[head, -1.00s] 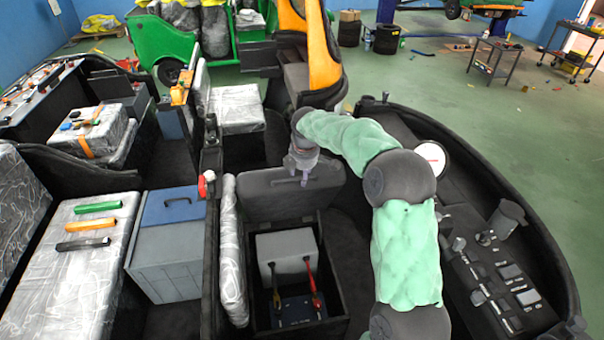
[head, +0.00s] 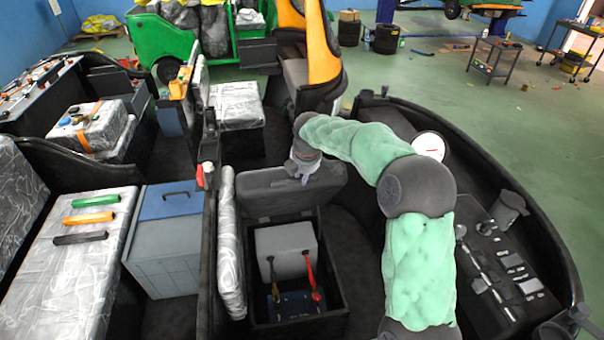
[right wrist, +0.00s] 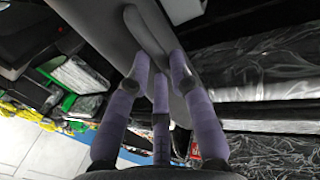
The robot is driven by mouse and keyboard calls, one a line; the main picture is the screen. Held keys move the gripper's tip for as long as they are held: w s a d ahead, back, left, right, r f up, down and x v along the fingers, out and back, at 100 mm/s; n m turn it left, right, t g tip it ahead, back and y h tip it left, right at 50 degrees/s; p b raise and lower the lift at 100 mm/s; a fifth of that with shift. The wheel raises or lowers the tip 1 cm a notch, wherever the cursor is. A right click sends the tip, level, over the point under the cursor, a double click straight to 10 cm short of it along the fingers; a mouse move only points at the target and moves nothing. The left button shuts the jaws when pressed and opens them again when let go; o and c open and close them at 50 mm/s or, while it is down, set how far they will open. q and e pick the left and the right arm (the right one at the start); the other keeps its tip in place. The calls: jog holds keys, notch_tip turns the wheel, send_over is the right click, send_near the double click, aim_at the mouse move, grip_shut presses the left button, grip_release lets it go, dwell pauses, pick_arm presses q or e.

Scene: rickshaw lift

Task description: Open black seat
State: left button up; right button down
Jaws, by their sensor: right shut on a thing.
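The black seat (head: 262,192) is a dark padded lid on an open black box. It stands raised and tilted back at the box's rear edge. My right gripper (head: 304,174) reaches over its upper edge from behind. In the right wrist view its purple fingers (right wrist: 160,70) are close around the handle (right wrist: 147,38) on the lid's dark surface (right wrist: 108,28). The gripper is shut on the seat at this handle, though the fingertip contact is partly hidden. My left gripper is in neither current view.
A grey bin with a blue lid (head: 170,204) is further left. A control console (head: 500,260) curves round the right.

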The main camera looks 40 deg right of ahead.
jog(key=s+a+f+b, duration=0.3)
jog(key=s+f, duration=0.1)
jog(key=s, duration=0.1)
jog(key=shift+s, duration=0.4)
jog(key=shift+a+f, duration=0.1)
jog(key=c, duration=1.1)
grip_release()
jog(key=v, duration=1.2)
jog(key=shift+s, duration=0.2)
